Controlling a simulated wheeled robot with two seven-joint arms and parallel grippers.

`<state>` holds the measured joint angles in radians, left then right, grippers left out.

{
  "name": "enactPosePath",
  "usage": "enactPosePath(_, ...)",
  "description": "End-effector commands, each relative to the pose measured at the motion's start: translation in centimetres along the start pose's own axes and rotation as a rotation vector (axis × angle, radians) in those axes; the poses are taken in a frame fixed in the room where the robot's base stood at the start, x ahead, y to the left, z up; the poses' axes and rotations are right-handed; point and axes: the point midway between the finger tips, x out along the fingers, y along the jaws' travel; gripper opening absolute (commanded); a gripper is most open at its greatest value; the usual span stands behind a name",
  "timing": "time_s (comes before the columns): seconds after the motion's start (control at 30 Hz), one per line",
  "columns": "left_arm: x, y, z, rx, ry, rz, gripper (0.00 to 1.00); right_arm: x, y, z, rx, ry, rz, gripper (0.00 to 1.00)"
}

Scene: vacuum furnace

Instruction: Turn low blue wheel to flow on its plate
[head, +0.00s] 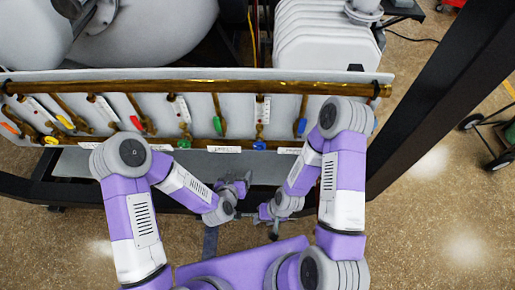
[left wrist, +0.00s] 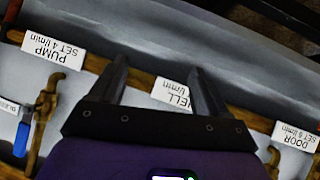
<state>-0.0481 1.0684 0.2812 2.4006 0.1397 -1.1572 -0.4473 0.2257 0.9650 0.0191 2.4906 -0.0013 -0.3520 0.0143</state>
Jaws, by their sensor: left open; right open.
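The low blue wheel (head: 259,145) sits at the bottom of a flow tube on the manifold panel, near the panel's lower edge. In the left wrist view I cannot make it out; my gripper covers that part of the panel. White plates line the lower edge: one reads PUMP, SET 4 l/min (left wrist: 54,50), and one ending in ELL (left wrist: 172,94) is partly covered. My right gripper (head: 262,213) is open, lower down.
A blue lever valve (head: 301,126) stands right of the wheel and also shows in the left wrist view (left wrist: 22,138). Green (head: 218,124) and red (head: 136,123) levers are to the left. A brass pipe (head: 200,87) runs along the top. A dark frame post (head: 445,85) slants at right.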

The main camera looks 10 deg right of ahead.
Motion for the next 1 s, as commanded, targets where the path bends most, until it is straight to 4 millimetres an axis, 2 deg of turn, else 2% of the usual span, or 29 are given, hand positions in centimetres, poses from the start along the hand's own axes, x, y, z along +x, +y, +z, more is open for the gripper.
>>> enactPosePath(0.03,1.4,1.7,-0.4,0.062,0.104,-0.001,0.76,2.2,0.8,-0.1,0.0,0.0,0.0,0.43)
enactPosePath(0.1,1.6,3.5,-2.3,0.137,0.242,-0.026,0.76,3.6,1.3,-0.2,-0.001,0.0,0.0,0.43)
enactPosePath(0.23,0.9,6.3,-4.7,0.231,0.436,-0.085,0.76,5.4,2.0,-0.2,-0.001,0.0,0.0,0.43)
enactPosePath(0.4,-0.4,8.1,-6.3,0.288,0.577,-0.154,0.76,6.6,2.4,-0.3,-0.001,0.001,-0.001,0.43)
enactPosePath(0.57,-0.6,8.5,-7.2,0.303,0.619,-0.183,0.76,6.9,2.5,-0.3,-0.002,0.001,-0.001,0.43)
enactPosePath(1.0,4.3,8.0,-10.9,0.301,0.619,-0.184,0.76,7.8,2.9,-0.4,-0.001,0.001,-0.001,0.43)
